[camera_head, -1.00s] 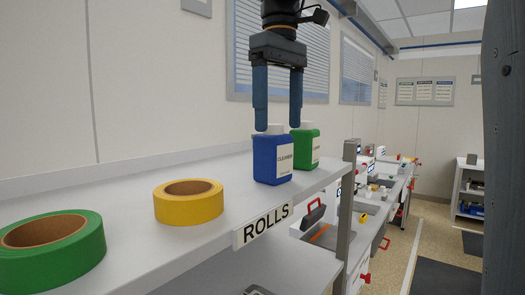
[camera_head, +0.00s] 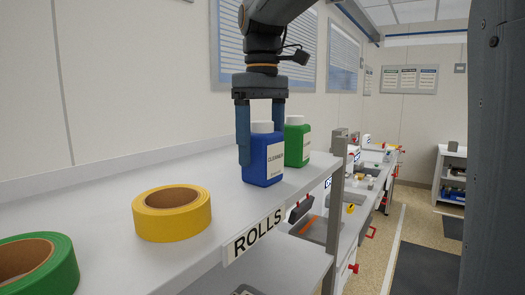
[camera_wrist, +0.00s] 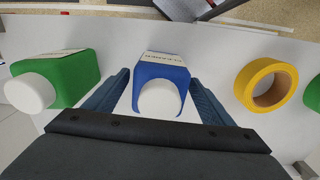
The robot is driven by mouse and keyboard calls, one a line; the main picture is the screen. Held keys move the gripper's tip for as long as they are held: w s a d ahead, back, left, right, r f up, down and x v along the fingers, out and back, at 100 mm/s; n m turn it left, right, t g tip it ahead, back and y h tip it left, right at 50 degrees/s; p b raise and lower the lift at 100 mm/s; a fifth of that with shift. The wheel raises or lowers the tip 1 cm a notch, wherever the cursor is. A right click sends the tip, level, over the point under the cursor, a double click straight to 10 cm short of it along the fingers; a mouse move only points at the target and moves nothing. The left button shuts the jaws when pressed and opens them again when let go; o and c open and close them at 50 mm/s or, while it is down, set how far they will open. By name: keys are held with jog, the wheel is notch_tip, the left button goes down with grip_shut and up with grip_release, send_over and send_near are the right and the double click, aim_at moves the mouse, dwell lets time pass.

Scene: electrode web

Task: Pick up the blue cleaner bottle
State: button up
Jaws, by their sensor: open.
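The blue cleaner bottle (camera_head: 262,158) stands upright on the shelf, with a white cap and a white label. My gripper (camera_head: 262,145) is open and points down, its fingers lowered on either side of the bottle. In the wrist view the blue bottle (camera_wrist: 162,85) lies between the two open fingertips (camera_wrist: 160,78), with a visible gap on each side. I cannot tell from the head view whether the near finger touches it. A green bottle (camera_head: 297,143) with a white cap stands close behind it; it also shows at the left of the wrist view (camera_wrist: 70,75).
A yellow roll (camera_head: 172,222) and a green roll (camera_head: 62,265) lie on the shelf (camera_head: 115,185) to the left. The shelf's front edge carries a "ROLLS" sign (camera_head: 254,232). A wall stands behind the shelf. A metal post (camera_head: 334,185) stands at its right end.

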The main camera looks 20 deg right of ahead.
jog(key=shift+f, duration=0.15)
jog(key=c, duration=1.4)
jog(key=shift+c, duration=0.6)
